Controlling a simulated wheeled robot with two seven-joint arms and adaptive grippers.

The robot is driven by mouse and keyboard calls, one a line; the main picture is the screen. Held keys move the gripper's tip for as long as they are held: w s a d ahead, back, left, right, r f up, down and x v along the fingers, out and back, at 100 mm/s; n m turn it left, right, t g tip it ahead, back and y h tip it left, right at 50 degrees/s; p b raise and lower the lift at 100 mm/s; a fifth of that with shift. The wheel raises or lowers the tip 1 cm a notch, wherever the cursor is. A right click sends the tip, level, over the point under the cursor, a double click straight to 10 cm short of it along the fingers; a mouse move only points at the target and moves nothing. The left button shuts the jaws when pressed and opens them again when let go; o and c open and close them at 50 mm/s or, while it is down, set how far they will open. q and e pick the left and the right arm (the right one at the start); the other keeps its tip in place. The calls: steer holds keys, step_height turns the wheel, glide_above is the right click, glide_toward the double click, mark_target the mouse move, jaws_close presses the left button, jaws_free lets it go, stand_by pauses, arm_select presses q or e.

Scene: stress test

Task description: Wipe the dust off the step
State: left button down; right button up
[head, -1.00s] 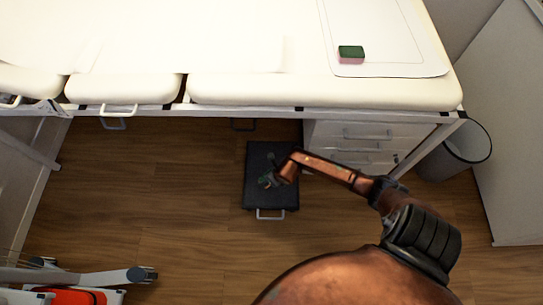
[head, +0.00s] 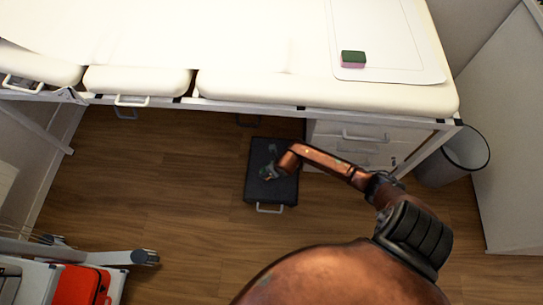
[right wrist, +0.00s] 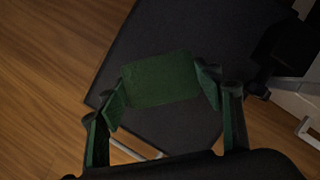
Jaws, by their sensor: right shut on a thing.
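The step (head: 287,190) is a low black box with a light handle at its front, on the wooden floor below the couch. It also shows as a dark flat top in the right wrist view (right wrist: 185,35). My right gripper (head: 268,173) is over the step's top, left of its middle. It is shut on a green sponge (right wrist: 160,80), which lies between its green-padded fingers. I cannot tell whether the sponge touches the step. Dust is not clearly visible on the step. My left gripper is not in view.
A green and pink sponge (head: 353,59) lies on the white couch (head: 250,85) above. White drawers (head: 350,139) stand right behind the step, and a grey bin (head: 455,160) stands further right. A trolley with a red item (head: 82,285) is at the lower left. Floor left of the step is clear.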

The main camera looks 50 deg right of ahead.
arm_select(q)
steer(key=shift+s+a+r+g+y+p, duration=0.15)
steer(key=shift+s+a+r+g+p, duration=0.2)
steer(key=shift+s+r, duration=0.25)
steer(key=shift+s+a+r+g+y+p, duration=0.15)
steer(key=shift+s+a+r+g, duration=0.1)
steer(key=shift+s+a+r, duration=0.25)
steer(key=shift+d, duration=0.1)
